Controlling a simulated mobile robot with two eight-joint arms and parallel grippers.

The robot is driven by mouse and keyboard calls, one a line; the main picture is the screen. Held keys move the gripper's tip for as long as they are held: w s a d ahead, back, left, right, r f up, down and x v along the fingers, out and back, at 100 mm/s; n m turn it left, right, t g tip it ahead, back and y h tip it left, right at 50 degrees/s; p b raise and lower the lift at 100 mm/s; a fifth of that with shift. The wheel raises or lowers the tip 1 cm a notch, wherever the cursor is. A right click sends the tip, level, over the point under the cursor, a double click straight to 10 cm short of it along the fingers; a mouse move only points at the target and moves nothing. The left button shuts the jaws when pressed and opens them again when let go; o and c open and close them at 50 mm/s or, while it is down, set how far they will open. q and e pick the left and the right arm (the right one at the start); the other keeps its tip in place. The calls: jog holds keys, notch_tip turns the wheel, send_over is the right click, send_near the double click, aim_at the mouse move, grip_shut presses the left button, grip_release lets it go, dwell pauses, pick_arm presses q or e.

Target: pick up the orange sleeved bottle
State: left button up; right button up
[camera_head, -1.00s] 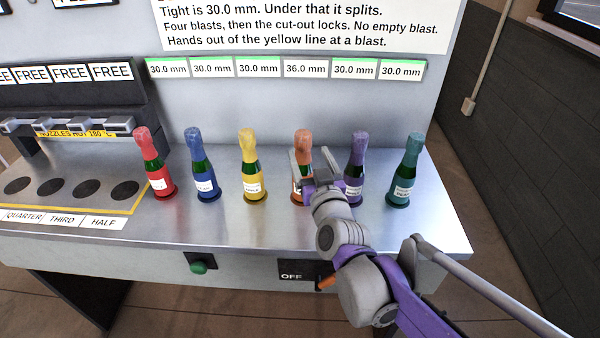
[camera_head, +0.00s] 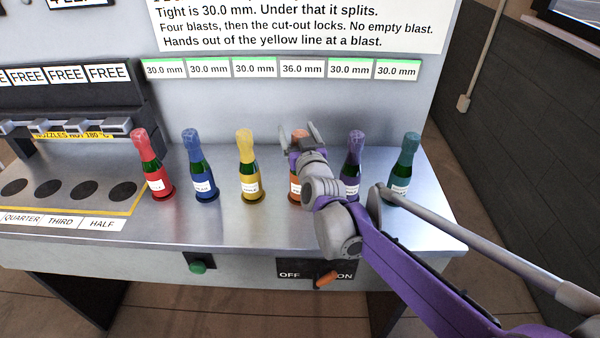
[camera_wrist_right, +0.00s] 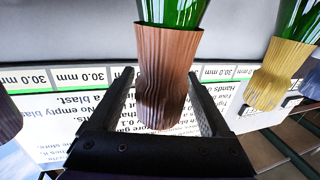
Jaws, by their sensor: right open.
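The orange sleeved bottle (camera_head: 295,188) stands upright on the metal bench, third from the right in the row. My right gripper (camera_head: 298,132) is open at its top, in front of it, and hides much of the bottle in the head view. In the right wrist view, which is upside down, the orange-brown wrinkled sleeve (camera_wrist_right: 167,65) lies between the two spread fingers of the right gripper (camera_wrist_right: 163,85). Green glass shows beyond the sleeve. Whether either finger touches the sleeve I cannot tell. My left gripper is not in view.
A yellow bottle (camera_head: 247,150) stands to the left and a purple bottle (camera_head: 354,150) close to the right. Blue (camera_head: 196,160), red (camera_head: 147,160) and teal (camera_head: 405,160) bottles stand further out. The backboard (camera_head: 290,105) rises behind. An OFF/ON switch (camera_head: 327,280) is on the bench front.

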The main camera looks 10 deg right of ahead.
grip_shut()
dwell(0.3)
dwell(1.1)
